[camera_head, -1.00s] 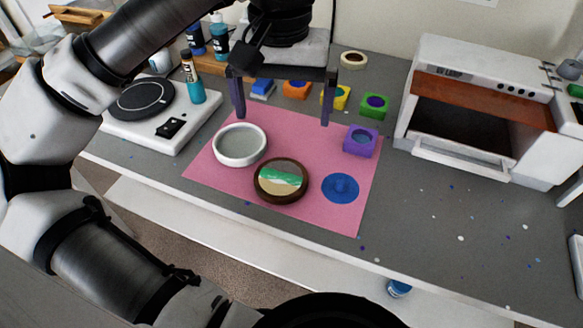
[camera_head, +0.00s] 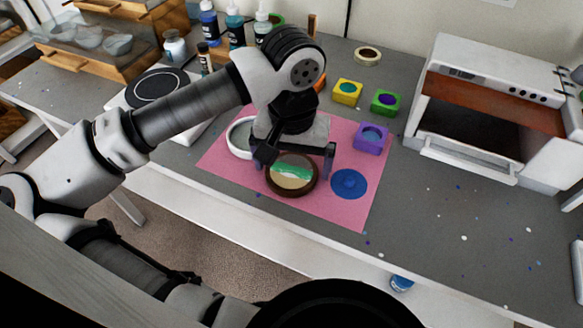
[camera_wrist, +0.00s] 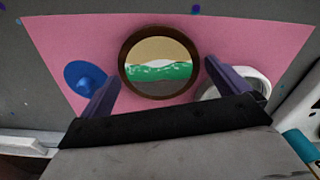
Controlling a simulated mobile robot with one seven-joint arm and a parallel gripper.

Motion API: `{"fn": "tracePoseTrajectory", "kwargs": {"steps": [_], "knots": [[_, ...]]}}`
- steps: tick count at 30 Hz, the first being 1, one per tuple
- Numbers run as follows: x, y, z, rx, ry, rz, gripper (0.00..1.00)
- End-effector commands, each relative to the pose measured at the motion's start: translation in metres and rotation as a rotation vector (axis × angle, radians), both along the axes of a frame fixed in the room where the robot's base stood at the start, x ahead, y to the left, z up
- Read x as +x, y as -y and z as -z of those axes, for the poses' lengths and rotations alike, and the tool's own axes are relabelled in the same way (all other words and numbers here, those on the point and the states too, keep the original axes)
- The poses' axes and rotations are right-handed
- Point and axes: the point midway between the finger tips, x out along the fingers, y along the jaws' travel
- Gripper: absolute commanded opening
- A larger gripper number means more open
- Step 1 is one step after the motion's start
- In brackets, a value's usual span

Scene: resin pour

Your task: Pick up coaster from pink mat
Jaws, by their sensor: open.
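The coaster (camera_head: 292,175) is round, with a dark brown rim and a green, white and tan face. It lies flat on the pink mat (camera_head: 340,211), and in the wrist view the coaster (camera_wrist: 159,62) sits centrally beyond my fingers. My gripper (camera_head: 297,170) is open over the mat, its fingers on either side of the coaster's far part in the head view. In the wrist view my gripper (camera_wrist: 160,88) shows both fingers apart with nothing between them but the coaster's near edge. I cannot tell the exact height of the fingertips above the mat.
A white round dish (camera_head: 239,139) is left of the coaster, partly hidden by my gripper. A blue disc (camera_head: 348,184) and a purple block (camera_head: 371,138) are to the right. A white oven-like box (camera_head: 480,110) stands at right. The grey table front right is mostly clear.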

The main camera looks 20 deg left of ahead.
Motion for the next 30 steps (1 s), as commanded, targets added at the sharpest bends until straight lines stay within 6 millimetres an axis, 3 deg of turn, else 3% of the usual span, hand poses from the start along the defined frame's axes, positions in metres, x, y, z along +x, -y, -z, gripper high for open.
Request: {"fn": "tracePoseTrajectory", "kwargs": {"steps": [7, 15, 25, 30], "knots": [[0.0, 0.0, 0.002, 0.0, 0.001, 0.0, 0.99], [0.0, 0.0, 0.002, 0.0, 0.0, 0.0, 0.63], [0.0, 0.0, -0.002, 0.0, 0.001, -0.001, 0.62], [0.001, 0.0, -0.018, 0.002, 0.003, -0.002, 0.62]]}}
